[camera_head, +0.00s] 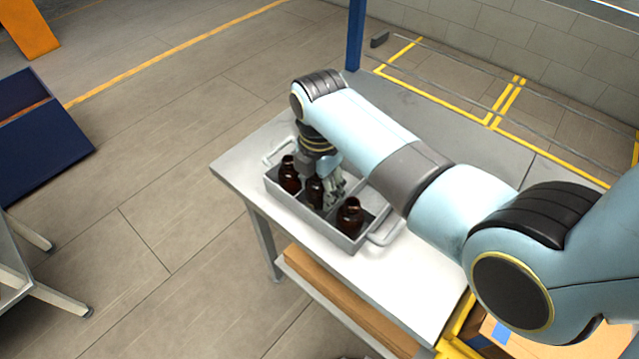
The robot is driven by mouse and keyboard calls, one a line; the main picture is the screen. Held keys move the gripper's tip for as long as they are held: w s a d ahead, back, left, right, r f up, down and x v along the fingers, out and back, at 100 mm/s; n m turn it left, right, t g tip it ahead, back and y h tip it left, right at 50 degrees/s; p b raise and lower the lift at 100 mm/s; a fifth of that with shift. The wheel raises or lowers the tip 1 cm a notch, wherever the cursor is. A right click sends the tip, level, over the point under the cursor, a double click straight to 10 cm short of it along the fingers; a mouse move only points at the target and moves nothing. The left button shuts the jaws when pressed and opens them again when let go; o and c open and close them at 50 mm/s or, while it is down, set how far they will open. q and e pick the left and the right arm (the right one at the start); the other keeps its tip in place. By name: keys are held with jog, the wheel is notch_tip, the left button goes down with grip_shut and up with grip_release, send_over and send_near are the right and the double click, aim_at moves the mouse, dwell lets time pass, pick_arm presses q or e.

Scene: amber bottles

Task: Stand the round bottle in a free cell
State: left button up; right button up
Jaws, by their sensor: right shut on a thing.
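A grey crate (316,224) with cells and a handle at each end stands on the white table. Three dark amber bottles show in it: one at the left end (289,178), one in the middle (314,193) and one at the right (350,218). My right gripper (328,196) points down into the middle of the crate, shut on the middle bottle, which looks upright and within a cell. The gripper hides part of this bottle and the cells behind it. Whether its base touches the crate floor cannot be seen. My left gripper is not in view.
The white table (400,285) is clear in front of and to the right of the crate. My right arm covers the table's far side. A cardboard box (510,335) sits low at the lower right. A blue post (355,35) stands behind the table.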

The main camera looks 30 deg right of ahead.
jog(key=shift+f, duration=0.15)
dwell(0.5)
jog(key=shift+f, duration=0.25)
jog(key=o, duration=1.3)
jog(key=shift+c, duration=0.2)
